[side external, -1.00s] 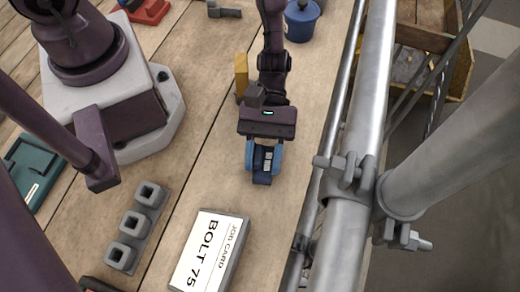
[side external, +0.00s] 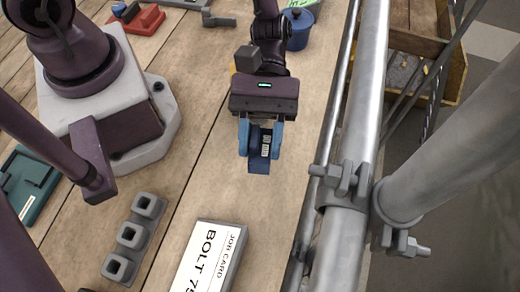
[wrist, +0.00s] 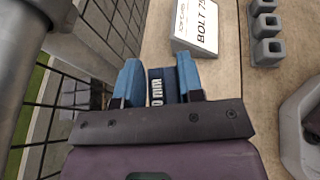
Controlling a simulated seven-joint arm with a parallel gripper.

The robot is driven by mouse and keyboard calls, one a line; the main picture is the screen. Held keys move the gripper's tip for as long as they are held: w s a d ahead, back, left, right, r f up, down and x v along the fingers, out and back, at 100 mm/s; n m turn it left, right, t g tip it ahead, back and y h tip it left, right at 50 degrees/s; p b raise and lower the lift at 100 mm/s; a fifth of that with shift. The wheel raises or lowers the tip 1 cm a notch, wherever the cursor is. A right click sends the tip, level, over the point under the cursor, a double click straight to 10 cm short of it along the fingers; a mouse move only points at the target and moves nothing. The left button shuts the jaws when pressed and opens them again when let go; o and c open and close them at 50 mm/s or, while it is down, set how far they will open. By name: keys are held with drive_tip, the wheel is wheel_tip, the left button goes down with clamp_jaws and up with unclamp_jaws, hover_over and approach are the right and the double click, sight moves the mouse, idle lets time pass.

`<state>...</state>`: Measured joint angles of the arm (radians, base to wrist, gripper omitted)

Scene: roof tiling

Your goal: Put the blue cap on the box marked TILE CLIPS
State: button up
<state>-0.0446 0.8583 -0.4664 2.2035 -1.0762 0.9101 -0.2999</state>
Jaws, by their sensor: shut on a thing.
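My gripper (side external: 260,140) has bright blue fingers and is shut on a small dark blue piece (side external: 259,163) with a white printed label. The piece also shows between the fingers in the wrist view (wrist: 162,86). It appears held above the wooden boards. I cannot tell its full shape or whether it is the blue cap. A round blue lidded pot (side external: 300,30) stands behind my gripper at the top. I cannot read TILE CLIPS on anything in view.
A job card reading BOLT 75 (side external: 208,262) lies in front of my gripper. A grey three-socket block (side external: 133,238) is to its left. Metal scaffold tubes (side external: 362,120) run along the right edge. A red item (side external: 137,20) and a teal case (side external: 28,180) lie left.

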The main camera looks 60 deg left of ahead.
drive_tip(key=shift+r, duration=0.55)
